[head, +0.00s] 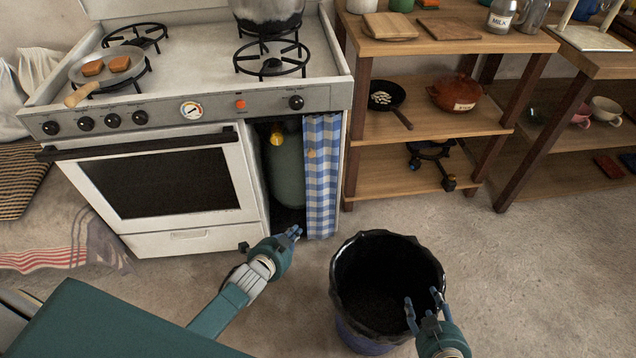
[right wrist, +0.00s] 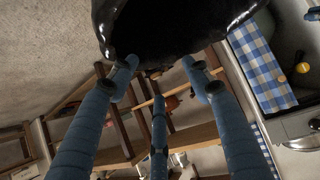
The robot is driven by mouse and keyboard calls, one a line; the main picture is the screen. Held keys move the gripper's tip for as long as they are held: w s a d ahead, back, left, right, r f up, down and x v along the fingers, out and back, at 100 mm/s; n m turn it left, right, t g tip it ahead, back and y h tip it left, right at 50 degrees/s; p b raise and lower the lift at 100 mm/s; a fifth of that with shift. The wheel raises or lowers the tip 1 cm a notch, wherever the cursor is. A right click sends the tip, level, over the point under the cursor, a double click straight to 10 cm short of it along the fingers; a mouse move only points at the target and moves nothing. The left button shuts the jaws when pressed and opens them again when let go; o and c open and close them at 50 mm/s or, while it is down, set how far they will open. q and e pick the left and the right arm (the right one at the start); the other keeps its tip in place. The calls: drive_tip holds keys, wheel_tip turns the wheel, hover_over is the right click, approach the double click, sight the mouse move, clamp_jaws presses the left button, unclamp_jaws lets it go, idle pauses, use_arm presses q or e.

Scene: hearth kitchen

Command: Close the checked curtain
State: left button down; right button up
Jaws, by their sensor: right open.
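The blue-and-white checked curtain (head: 322,185) hangs bunched at the right side of the opening beside the oven. A small orange-brown piece (head: 311,153) shows on its left part. Left of the curtain the opening is uncovered and a green gas cylinder (head: 286,172) with a yellow valve stands inside. In the right wrist view the curtain (right wrist: 262,75) is at the right. My left gripper (head: 296,233) is low in front of the opening, near the curtain's lower left edge; its finger gap is unclear. My right gripper (head: 425,303) is open and empty at the bin's right side.
A black-lined bin (head: 350,295) stands on the floor right of my left gripper. The stove (head: 180,185) has a pan (head: 85,68) and a pot (head: 268,12) on top. Wooden shelves (head: 430,122) stand to the right. Floor between stove and bin is clear.

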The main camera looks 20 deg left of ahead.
drive_tip(key=w+a+r+t+y+b, duration=0.1)
drive_tip(key=w+r+t+b, duration=0.25)
drive_tip(key=r+b, duration=0.4)
use_arm(q)
drive_tip(key=w+d+r+m+t+h+b, duration=0.3)
drive_tip(key=w+r+m+t+b, duration=0.5)
drive_tip(key=r, duration=0.5)
drive_tip(key=w+a+n+g+b, duration=0.1)
drive_tip(key=w+g+b, duration=0.1)
drive_tip(key=w, duration=0.8)
drive_tip(key=shift+w+a, duration=0.25)
drive_tip(key=shift+a, duration=0.1)
use_arm(e)
drive_tip(key=s+r+t+y, duration=0.2)
drive_tip(key=r+t, duration=0.4)
drive_tip(key=r, duration=0.7)
drive_tip(key=s+a+r+t+y, duration=0.1)
drive_tip(key=s+r+t, duration=0.4)
drive_tip(key=r, duration=0.8)
drive_tip(key=shift+r+t+y, duration=0.2)
drive_tip(key=shift+t+y, duration=0.35)
drive_tip(key=shift+y, duration=0.05)
drive_tip(key=shift+w, duration=0.1)
